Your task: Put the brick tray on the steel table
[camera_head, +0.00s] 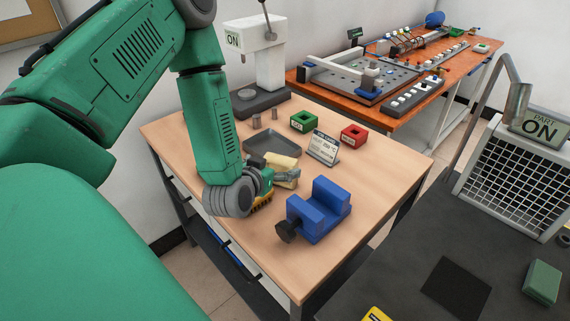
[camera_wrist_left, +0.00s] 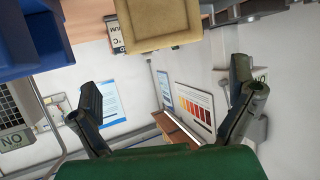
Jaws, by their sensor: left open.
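The cream brick tray (camera_head: 283,163) sits on the wooden table, partly hidden behind my left gripper. In the left wrist view the tray (camera_wrist_left: 158,22) shows large at the top edge, outside the gap between the fingers. My left gripper (camera_head: 288,177) is low over the wooden table, at the near side of the tray. Its fingers are spread and empty in the wrist view (camera_wrist_left: 165,85). I cannot tell whether a finger touches the tray. The dark table at the lower right, which looks like the steel table (camera_head: 400,255), is bare over much of its top. My right gripper is out of view.
A dark shallow tray (camera_head: 272,147), a small sign (camera_head: 323,148), green (camera_head: 303,121) and red (camera_head: 354,135) blocks stand behind. The dark table holds a mesh-fronted unit (camera_head: 515,185), a black pad (camera_head: 456,288) and a green block (camera_head: 542,282).

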